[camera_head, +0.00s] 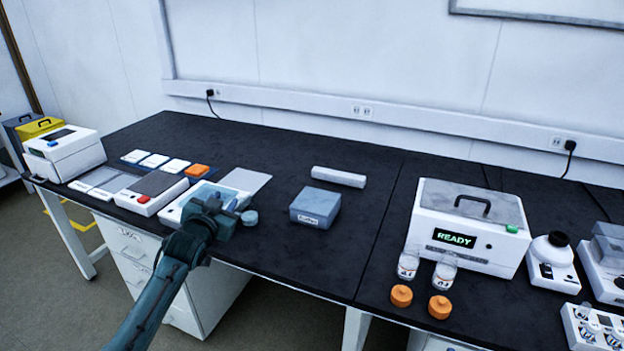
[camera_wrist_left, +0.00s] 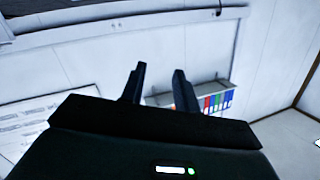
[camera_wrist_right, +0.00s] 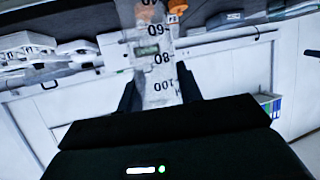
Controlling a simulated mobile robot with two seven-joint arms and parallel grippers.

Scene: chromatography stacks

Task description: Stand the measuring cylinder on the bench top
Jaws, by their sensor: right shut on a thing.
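The measuring cylinder (camera_wrist_right: 155,55) is clear with black graduation numbers, 60, 80 and 100, and shows in the right wrist view. My right gripper (camera_wrist_right: 160,88) is shut on it near the 100 end; the numbers appear upside down there. The cylinder's other end runs out of the top of that view. Neither it nor my right gripper shows in the head view. My left gripper (camera_wrist_left: 156,80) has its fingers apart with nothing between them. In the head view my left gripper (camera_head: 228,200) is over the bench top's front edge. The black bench top (camera_head: 390,200) is level.
A grey box (camera_head: 315,206) and a pale bar (camera_head: 338,177) lie mid-bench. The READY instrument (camera_head: 470,225), labelled bottles (camera_head: 442,272) and orange caps (camera_head: 440,307) stand to the right. Flat devices (camera_head: 150,192) crowd the left. Bare bench lies around the grey box.

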